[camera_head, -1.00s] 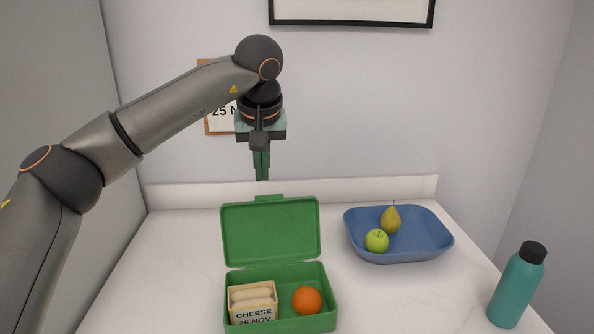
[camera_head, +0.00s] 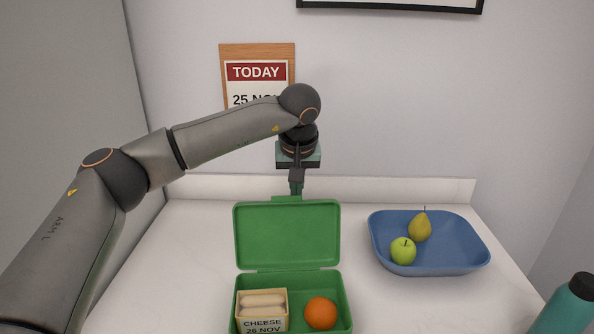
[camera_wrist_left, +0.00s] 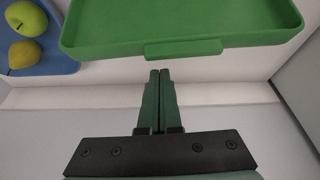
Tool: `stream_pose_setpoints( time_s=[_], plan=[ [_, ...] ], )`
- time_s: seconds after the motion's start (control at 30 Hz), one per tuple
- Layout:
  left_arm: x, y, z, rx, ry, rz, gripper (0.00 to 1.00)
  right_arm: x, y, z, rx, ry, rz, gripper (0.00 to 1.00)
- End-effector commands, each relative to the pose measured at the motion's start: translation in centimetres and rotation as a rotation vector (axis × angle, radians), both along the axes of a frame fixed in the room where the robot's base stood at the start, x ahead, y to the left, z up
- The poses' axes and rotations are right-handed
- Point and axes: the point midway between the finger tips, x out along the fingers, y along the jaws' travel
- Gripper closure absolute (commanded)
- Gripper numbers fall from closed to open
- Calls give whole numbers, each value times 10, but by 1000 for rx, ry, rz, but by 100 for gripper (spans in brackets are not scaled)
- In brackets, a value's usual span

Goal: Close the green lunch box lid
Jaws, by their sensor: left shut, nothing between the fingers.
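The green lunch box (camera_head: 345,304) stands on the white counter with its lid (camera_head: 287,236) raised upright at the back. Inside it are a wooden box marked CHEESE 26 NOV (camera_head: 262,311) and an orange (camera_head: 321,313). My left gripper (camera_head: 296,193) is shut and empty, pointing down behind the lid's top edge. The fingertips are partly hidden behind the lid in the head view. My right gripper is not in view.
A blue tray (camera_head: 385,258) with a green apple (camera_head: 403,251) and a pear (camera_head: 420,227) is right of the lunch box. A teal bottle (camera_head: 566,310) stands at the front right. A TODAY 25 NOV sign (camera_head: 257,72) hangs on the wall. The counter left of the box is clear.

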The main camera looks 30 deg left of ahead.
Motion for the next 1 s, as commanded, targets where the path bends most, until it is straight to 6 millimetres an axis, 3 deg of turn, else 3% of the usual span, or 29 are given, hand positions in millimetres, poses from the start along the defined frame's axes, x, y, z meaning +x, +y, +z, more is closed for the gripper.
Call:
stream_pose_setpoints(
  time_s=[0.33,1.0],
  plan=[
    [-25,-16,14,-2,-6,-2,100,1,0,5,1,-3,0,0],
    [-20,-18,16,14,-32,-2,100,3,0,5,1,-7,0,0]
  ],
)
